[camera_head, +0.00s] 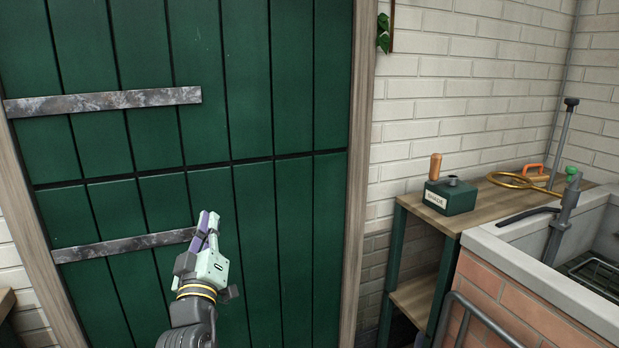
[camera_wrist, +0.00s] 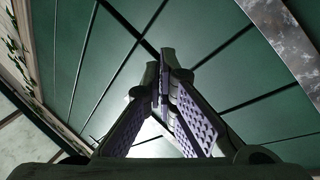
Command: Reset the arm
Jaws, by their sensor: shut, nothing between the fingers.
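My gripper (camera_head: 209,222) is raised in front of the green plank door, pointing up, at the right end of the door's lower metal strap. In the wrist view my gripper (camera_wrist: 162,62) has its two purple-padded fingers meeting at the tips, shut with nothing between them. The green door (camera_head: 290,90) fills the left and middle of the head view and looks closed. Whether my fingertips touch the door cannot be told.
Two metal straps cross the door, the upper strap (camera_head: 105,101) and the lower strap (camera_head: 115,246). At right, a wooden shelf (camera_head: 480,212) holds a green box (camera_head: 450,198) and a coiled brass hose (camera_head: 520,181). A brick-fronted sink (camera_head: 535,290) stands beside it.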

